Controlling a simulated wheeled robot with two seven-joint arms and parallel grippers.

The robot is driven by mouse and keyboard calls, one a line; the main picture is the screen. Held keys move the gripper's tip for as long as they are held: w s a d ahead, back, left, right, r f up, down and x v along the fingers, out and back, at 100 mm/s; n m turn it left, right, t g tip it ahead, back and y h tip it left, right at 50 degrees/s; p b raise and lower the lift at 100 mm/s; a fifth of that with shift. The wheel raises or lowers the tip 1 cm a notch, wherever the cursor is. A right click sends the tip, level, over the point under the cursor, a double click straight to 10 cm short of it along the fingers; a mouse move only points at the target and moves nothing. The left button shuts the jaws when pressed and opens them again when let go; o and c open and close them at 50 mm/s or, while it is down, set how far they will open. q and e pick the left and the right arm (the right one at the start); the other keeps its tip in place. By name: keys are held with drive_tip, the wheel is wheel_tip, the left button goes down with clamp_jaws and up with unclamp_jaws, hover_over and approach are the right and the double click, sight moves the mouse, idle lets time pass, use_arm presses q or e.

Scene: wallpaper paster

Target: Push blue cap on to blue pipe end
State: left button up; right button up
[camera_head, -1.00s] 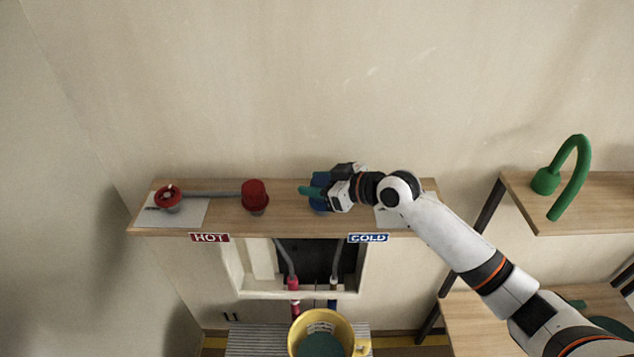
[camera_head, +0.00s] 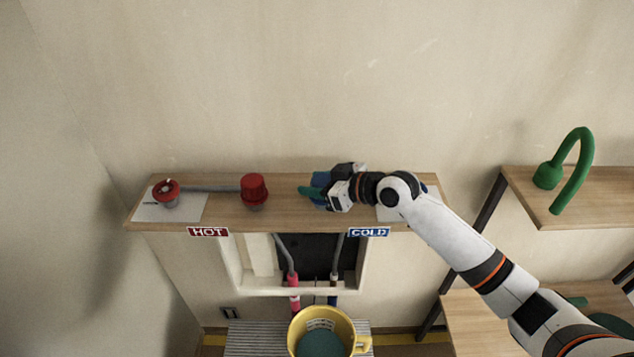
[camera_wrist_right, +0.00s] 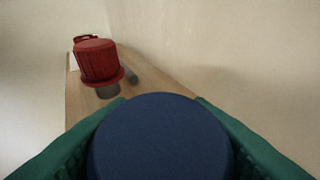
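The blue cap (camera_wrist_right: 160,138) fills the lower middle of the right wrist view, between the two green fingers of my right gripper (camera_wrist_right: 160,125). Both fingers lie along its sides and appear to press on it. In the head view my right gripper (camera_head: 312,191) is over the wooden shelf, and only a bit of the blue cap (camera_head: 321,179) shows behind the fingers. The shelf below the cap is hidden by the gripper. The blue pipe end is not clearly visible; a pipe with a dark blue band (camera_head: 333,298) runs below the COLD sign. My left gripper is not in view.
A red cap (camera_head: 254,190) stands on the shelf (camera_head: 225,215), left of my gripper. A red valve (camera_head: 166,192) is at the far left. A yellow bucket (camera_head: 352,322) stands below the opening. A green curved tap (camera_head: 575,170) is on the right shelf.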

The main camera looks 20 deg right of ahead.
drive_tip(key=o, duration=0.5)
drive_tip(key=shift+c, duration=0.2)
drive_tip(key=b+v, duration=0.3)
drive_tip(key=v, duration=0.8)
drive_tip(key=shift+f, duration=0.15)
drive_tip(key=shift+s+d+r, duration=0.3)
drive_tip(key=shift+s+r, duration=0.05)
